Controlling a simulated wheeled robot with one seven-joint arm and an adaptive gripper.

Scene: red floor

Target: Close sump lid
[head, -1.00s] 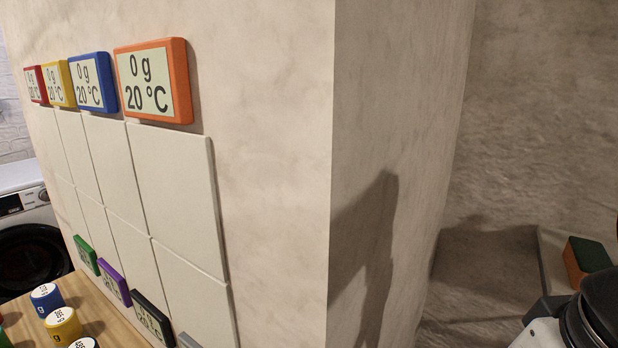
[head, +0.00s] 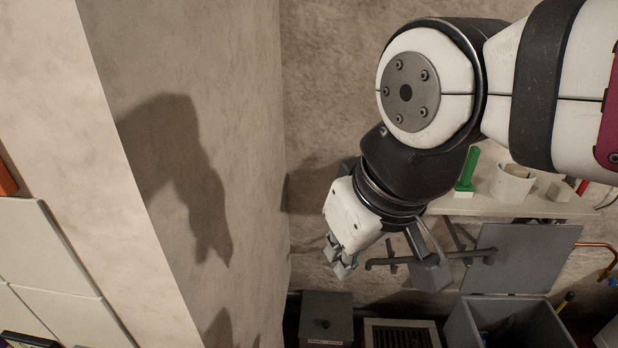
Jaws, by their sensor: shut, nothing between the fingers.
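In the head view, a grey open-topped box (head: 462,327) stands at the bottom right, and its flat grey lid (head: 520,262) is raised upright behind it. I take this to be the sump; no label on it is readable. My gripper (head: 345,268) points down, left of the raised lid and well apart from it. It is shut and empty. The inside of the box is dark and partly cut off by the picture's bottom edge.
A closed dark box (head: 326,315) with a knob and a grate (head: 402,335) stand left of the open box. A shelf (head: 520,207) behind carries a green object (head: 467,170) and a white cup (head: 513,183). A copper pipe (head: 598,247) is right of the lid. A wall corner fills the left.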

